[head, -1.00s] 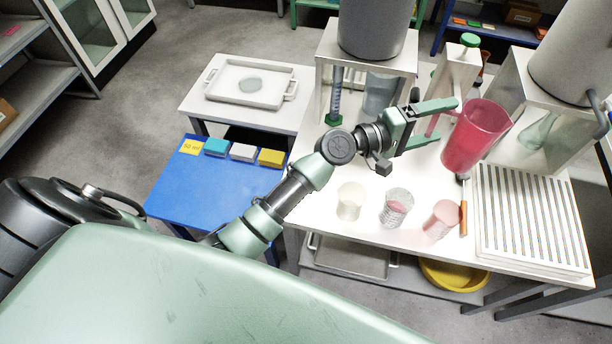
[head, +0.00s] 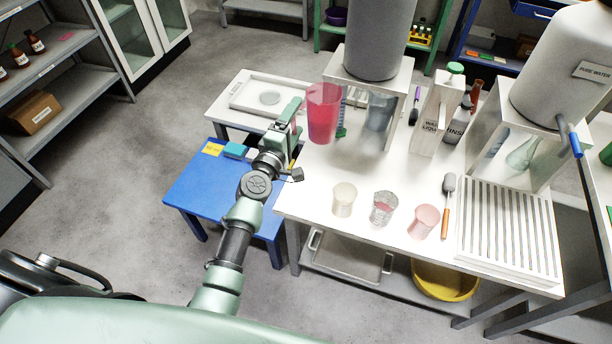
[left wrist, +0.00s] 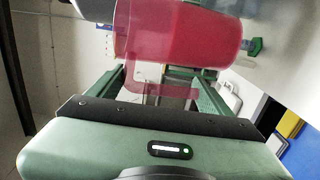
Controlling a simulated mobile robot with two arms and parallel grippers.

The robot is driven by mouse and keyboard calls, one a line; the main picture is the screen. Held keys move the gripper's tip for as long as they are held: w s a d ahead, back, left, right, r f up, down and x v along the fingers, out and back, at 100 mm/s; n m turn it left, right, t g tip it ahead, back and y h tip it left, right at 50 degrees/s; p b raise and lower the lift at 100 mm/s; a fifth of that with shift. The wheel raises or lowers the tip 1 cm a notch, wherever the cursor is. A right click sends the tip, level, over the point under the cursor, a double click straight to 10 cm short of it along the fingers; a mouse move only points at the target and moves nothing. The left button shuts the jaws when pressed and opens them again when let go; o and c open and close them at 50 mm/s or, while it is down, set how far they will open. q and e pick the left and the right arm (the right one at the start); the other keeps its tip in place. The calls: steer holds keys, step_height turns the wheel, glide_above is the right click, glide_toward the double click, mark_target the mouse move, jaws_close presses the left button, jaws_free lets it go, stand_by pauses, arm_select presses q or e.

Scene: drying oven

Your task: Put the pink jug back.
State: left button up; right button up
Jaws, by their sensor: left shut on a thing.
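The pink jug (head: 323,114) is held up at the back left of the white table, in front of the left raised stand. It looks upright, and its handle side faces my gripper. My left gripper (head: 294,121) is shut on the jug's handle, at the jug's left side. In the left wrist view the jug (left wrist: 185,35) fills the upper middle, with its handle between the fingers of my gripper (left wrist: 160,82). Whether the jug's base touches the table is hard to tell. My right gripper is not in view.
The stand (head: 385,66) carries a grey tank, with a clear jug (head: 379,112) under it. Three cups, including a pink one (head: 423,221), stand at the table's front. A slatted rack (head: 507,230) is at the right. A blue side table (head: 215,190) stands left.

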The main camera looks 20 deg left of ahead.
arm_select(q)
step_height(320, 180, down, 19)
steer(key=b, duration=1.5)
steer(key=shift+w+f, duration=0.1)
steer(key=o, duration=2)
steer(key=shift+f, duration=0.1)
